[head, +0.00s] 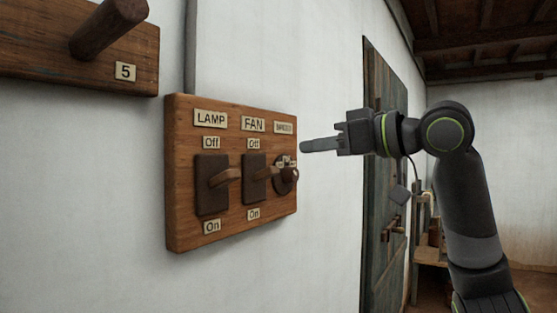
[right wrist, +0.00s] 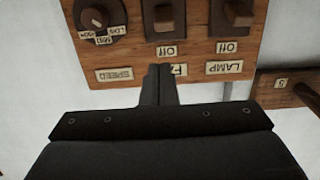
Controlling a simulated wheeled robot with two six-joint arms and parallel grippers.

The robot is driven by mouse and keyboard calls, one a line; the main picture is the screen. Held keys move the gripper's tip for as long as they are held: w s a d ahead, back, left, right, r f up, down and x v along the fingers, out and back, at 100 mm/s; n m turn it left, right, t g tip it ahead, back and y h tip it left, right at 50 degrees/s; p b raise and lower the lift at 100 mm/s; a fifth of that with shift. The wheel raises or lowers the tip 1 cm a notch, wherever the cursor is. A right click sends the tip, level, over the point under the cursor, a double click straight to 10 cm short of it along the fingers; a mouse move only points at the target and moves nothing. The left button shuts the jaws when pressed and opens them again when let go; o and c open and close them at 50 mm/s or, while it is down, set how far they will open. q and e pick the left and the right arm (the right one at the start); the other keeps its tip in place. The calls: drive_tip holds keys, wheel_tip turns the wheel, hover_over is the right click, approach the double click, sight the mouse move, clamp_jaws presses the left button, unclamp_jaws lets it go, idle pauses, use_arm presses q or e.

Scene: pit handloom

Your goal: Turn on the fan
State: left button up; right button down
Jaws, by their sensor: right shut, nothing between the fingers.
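A wooden switch board (head: 232,238) hangs on the white wall. Its middle switch, under the FAN label (head: 252,124), is the fan switch (head: 253,190), with a brown lever that sticks out from the plate between its Off and On labels. My right gripper (head: 305,146) is shut and empty, pointing left, at the board's right side. In the right wrist view the board appears upside down; the shut fingers (right wrist: 158,72) cover part of the FAN label, and the fan switch (right wrist: 166,22) shows beyond them. I cannot tell whether they touch the board. My left gripper is out of view.
The lamp switch (head: 211,201) is left of the fan switch, and the round speed knob (head: 284,181) is right of it, close by. A wooden board with a peg (head: 105,30) is at the upper left. A dark door (head: 380,100) stands behind my right arm.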

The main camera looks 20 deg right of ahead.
drive_tip(key=shift+s+r, duration=0.35)
drive_tip(key=shift+r, duration=0.2)
drive_tip(key=shift+s+r, duration=0.3)
drive_tip(key=shift+r, duration=0.25)
drive_tip(key=shift+w, duration=0.1)
drive_tip(key=p, duration=0.5)
hover_over(257, 178)
drive_tip(key=s+d, duration=0.1)
drive_tip(key=d, duration=0.2)
drive_tip(key=shift+s+a+f, duration=0.1)
drive_tip(key=shift+a+f, duration=0.1)
drive_tip(key=f, duration=0.3)
drive_tip(key=shift+s+d+f+p, duration=0.2)
drive_tip(key=shift+s+d+p, duration=0.05)
drive_tip(key=shift+d+p, duration=0.1)
drive_tip(key=shift+s+d+f, duration=0.15)
drive_tip(key=shift+d+f, duration=0.05)
drive_tip(key=shift+f, duration=0.1)
drive_tip(key=shift+a+f, duration=0.1)
drive_tip(key=shift+a, duration=0.05)
